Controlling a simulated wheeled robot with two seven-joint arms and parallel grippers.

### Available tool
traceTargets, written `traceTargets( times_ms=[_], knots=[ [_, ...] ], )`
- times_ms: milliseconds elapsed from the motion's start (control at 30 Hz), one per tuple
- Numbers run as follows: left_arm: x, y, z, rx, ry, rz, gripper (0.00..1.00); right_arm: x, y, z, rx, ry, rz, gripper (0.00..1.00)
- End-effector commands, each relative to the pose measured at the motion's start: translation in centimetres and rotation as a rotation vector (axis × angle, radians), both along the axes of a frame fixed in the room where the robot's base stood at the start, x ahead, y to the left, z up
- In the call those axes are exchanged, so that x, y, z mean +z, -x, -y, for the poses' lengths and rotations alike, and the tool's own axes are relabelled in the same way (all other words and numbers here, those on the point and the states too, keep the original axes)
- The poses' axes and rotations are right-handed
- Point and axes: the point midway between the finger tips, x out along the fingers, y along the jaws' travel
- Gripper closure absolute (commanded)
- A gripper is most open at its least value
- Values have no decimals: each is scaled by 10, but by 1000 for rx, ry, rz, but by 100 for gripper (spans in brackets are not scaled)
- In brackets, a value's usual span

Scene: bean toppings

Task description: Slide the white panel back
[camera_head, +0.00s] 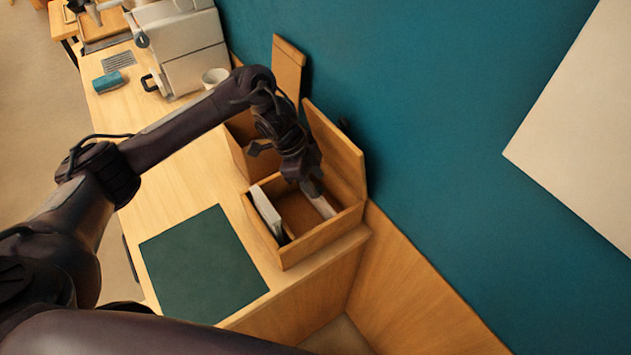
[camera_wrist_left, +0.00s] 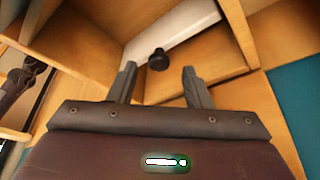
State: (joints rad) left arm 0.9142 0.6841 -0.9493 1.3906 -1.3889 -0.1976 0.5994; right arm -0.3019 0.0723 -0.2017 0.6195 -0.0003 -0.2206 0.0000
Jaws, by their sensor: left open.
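The white panel (camera_head: 267,212) stands upright inside an open wooden box (camera_head: 312,244), towards the box's left side in the head view. In the left wrist view the white panel (camera_wrist_left: 180,28) crosses the top, with a round black knob (camera_wrist_left: 158,60) in front of it. My left gripper (camera_head: 318,194) reaches down into the box, to the right of the panel. In the left wrist view its fingers (camera_wrist_left: 159,76) are open, with the knob just beyond and between their tips. No contact with the knob can be seen. My right gripper is out of view.
The box's raised wooden lid (camera_head: 336,150) stands along the teal wall (camera_head: 430,110). Another wooden box (camera_head: 240,140) is partly hidden behind my arm. A dark green mat (camera_head: 203,264) lies on the counter. A white cup (camera_head: 215,78) and a machine (camera_head: 185,50) stand farther back.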

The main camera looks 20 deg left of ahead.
Motion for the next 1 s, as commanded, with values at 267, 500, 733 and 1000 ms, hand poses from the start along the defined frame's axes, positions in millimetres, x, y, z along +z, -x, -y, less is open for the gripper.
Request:
traceTargets(
  times_ms=[267,500,733,1000],
  knots=[
    [46,0,-18,1,-4,6,55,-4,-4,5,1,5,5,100],
    [60,1,-24,2,-2,1,55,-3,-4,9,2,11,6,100],
    [60,1,-23,1,-1,0,55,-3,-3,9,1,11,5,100],
    [60,1,-23,1,-1,0,55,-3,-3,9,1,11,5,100]
  ],
)
